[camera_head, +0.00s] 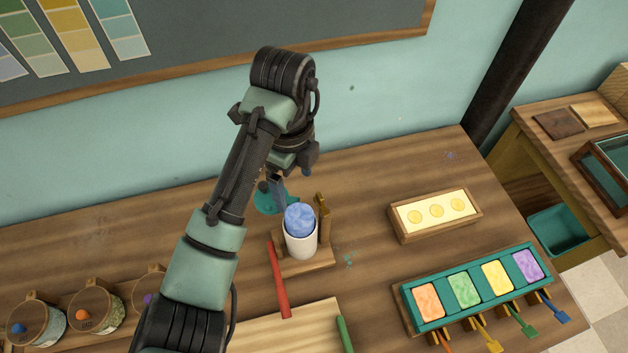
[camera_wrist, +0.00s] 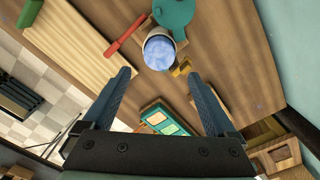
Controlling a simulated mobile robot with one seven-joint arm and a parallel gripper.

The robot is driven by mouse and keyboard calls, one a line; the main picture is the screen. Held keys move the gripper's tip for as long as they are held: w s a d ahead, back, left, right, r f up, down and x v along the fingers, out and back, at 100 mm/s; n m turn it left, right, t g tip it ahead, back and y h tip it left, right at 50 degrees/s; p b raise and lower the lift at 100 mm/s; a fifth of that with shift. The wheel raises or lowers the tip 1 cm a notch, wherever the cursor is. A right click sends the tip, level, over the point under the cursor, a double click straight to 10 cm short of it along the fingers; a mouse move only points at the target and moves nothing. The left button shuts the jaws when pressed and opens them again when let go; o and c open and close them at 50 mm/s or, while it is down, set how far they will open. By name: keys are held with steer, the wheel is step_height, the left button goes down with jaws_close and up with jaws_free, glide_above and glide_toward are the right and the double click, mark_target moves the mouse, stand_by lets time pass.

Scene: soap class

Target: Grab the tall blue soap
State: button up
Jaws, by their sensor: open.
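The tall blue soap (camera_head: 299,218) stands upright in a white cup (camera_head: 301,245), with its marbled blue top showing above the rim. The cup stands on a small wooden stand (camera_head: 312,262). In the wrist view the soap (camera_wrist: 160,53) appears as a round blue top just beyond and between my fingertips. My gripper (camera_wrist: 160,74) is open and empty, with its two dark blue fingers spread apart.
A red stick (camera_head: 278,280) lies left of the cup, and a teal round piece (camera_head: 268,200) sits behind it. A brass upright (camera_head: 323,215) stands close on the right. Further right are a yellow soap box (camera_head: 436,215) and a teal tray (camera_head: 412,318) of coloured soaps. Jars (camera_head: 36,320) stand left.

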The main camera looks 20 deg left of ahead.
mark_target(299, 215)
step_height(299, 215, down, 7)
steer(key=b, duration=0.5)
steer(key=shift+f, duration=0.2)
steer(key=f, duration=0.1)
steer(key=f+p, duration=0.1)
steer(key=f, duration=0.1)
steer(key=f+p, duration=0.1)
steer(key=shift+s+d+f, duration=0.2)
steer(key=shift+d, duration=0.05)
steer(key=shift+f, duration=0.4)
steer(key=shift+c, duration=0.2)
steer(key=c, duration=1.3)
